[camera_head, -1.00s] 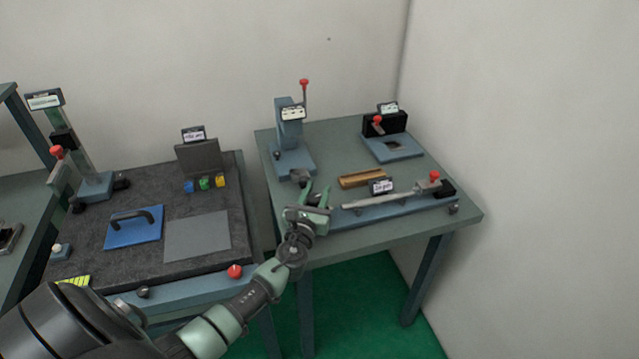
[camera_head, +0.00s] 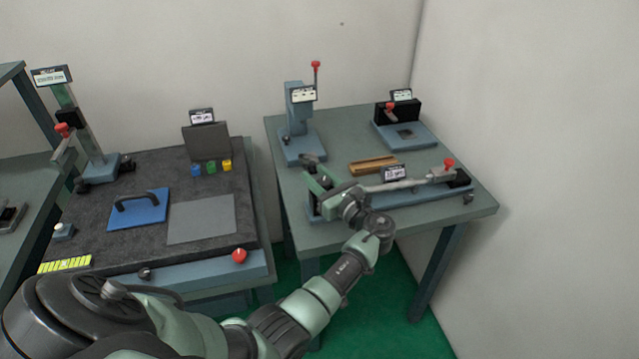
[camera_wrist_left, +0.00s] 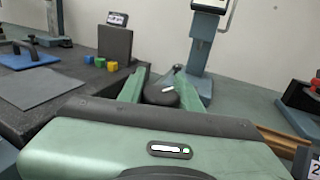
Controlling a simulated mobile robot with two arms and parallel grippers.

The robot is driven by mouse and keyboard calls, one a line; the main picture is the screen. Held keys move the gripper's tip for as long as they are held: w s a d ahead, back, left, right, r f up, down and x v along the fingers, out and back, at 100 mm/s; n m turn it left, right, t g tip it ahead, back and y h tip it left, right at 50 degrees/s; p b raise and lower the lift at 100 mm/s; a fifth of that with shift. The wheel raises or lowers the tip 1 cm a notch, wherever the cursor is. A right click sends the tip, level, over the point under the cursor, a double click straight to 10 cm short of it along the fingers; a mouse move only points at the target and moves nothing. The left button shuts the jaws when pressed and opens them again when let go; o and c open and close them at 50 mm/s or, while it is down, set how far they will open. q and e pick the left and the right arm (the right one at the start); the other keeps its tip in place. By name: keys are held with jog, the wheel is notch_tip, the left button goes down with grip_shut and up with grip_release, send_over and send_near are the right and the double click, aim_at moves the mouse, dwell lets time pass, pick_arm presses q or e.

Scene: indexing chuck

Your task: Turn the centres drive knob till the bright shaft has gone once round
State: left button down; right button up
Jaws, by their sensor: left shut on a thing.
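The bright shaft (camera_head: 404,185) lies along the blue centres fixture (camera_head: 425,193) at the front of the right table. My left gripper (camera_head: 315,174) is at the left end of that fixture. In the left wrist view, its green fingers (camera_wrist_left: 158,84) stand on either side of a dark round knob (camera_wrist_left: 157,97) with a white mark on top. The gripper is shut on this knob. The head view hides the knob behind my gripper and wrist. The gripper body covers the knob's near side in the wrist view. My right gripper is not in view.
A blue press-like stand (camera_head: 302,125) with a red-tipped lever is behind my gripper. A brown block (camera_head: 374,164) lies behind the shaft, by a small display (camera_head: 394,174). A red knob (camera_head: 449,163) tops the fixture's right end. Another blue fixture (camera_head: 405,136) stands at the back right.

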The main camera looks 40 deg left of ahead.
aim_at(329, 186)
pick_arm(q)
jog(key=shift+s+n+g+y+b, duration=0.15)
jog(key=shift+n+g+y+b, duration=0.15)
jog(key=shift+n+g+b, duration=0.85)
jog(key=shift+a+r+g+p, duration=0.1)
jog(key=shift+g+p, duration=0.2)
jog(key=shift+g, duration=0.05)
jog(key=c, duration=1)
grip_release()
jog(key=shift+m, duration=0.25)
jog(key=shift+s+d, duration=0.1)
jog(key=shift+d, duration=0.35)
jog(key=d+b, duration=0.1)
jog(key=d, duration=0.2)
jog(key=s+d, duration=0.1)
jog(key=d, duration=0.2)
jog(key=shift+s+d+b, duration=0.15)
jog(key=shift+d+b, duration=0.25)
